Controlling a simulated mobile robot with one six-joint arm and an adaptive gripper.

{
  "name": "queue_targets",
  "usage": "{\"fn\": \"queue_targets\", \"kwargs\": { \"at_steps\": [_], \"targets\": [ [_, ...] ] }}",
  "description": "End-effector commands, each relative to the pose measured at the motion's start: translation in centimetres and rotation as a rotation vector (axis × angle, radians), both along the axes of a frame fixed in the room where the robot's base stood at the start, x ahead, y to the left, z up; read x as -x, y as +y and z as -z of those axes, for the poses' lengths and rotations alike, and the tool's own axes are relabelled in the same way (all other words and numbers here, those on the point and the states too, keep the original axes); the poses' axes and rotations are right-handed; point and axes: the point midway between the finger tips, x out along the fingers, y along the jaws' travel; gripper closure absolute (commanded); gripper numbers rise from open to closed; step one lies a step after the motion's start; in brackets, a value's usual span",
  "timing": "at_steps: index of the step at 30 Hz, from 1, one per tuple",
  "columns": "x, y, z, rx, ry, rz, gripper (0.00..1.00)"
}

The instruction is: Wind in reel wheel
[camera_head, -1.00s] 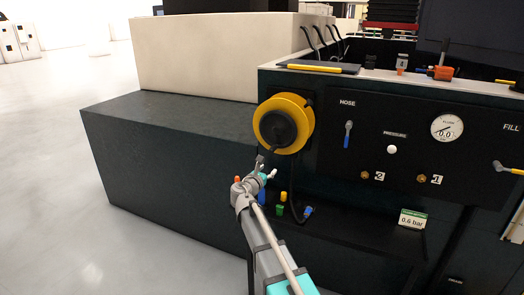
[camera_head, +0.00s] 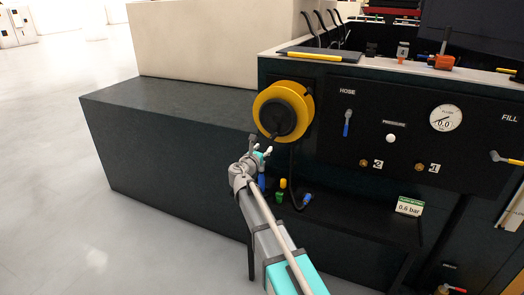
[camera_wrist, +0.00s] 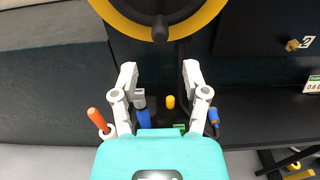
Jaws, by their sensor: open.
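The reel wheel (camera_head: 283,111) is a yellow ring with a black hub, mounted on the dark front panel of the machine. In the wrist view its lower part (camera_wrist: 206,10) shows at the top, with a black knob or handle (camera_wrist: 160,30) pointing towards me. My gripper (camera_head: 260,146) is just below and in front of the wheel in the head view. In the wrist view my gripper (camera_wrist: 160,72) is open and empty, its two fingers pointing up towards the wheel, with the knob above the gap between them. The gripper appears apart from the wheel.
Below the wheel, a dark shelf (camera_head: 350,222) holds small yellow (camera_head: 283,183), green (camera_head: 279,197) and blue (camera_head: 306,199) fittings. To the right are a blue-handled hose lever (camera_head: 347,123), a gauge (camera_head: 445,118) and brass ports. A dark ledge (camera_head: 170,130) lies left.

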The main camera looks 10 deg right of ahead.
Motion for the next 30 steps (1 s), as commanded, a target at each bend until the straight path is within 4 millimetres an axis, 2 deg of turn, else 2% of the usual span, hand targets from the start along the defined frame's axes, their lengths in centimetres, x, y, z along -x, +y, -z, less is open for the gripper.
{"fn": "queue_targets", "kwargs": {
  "at_steps": [30],
  "targets": [
    [-7.3,-4.1,0.0,0.000,0.000,0.000,0.41]
  ]
}}
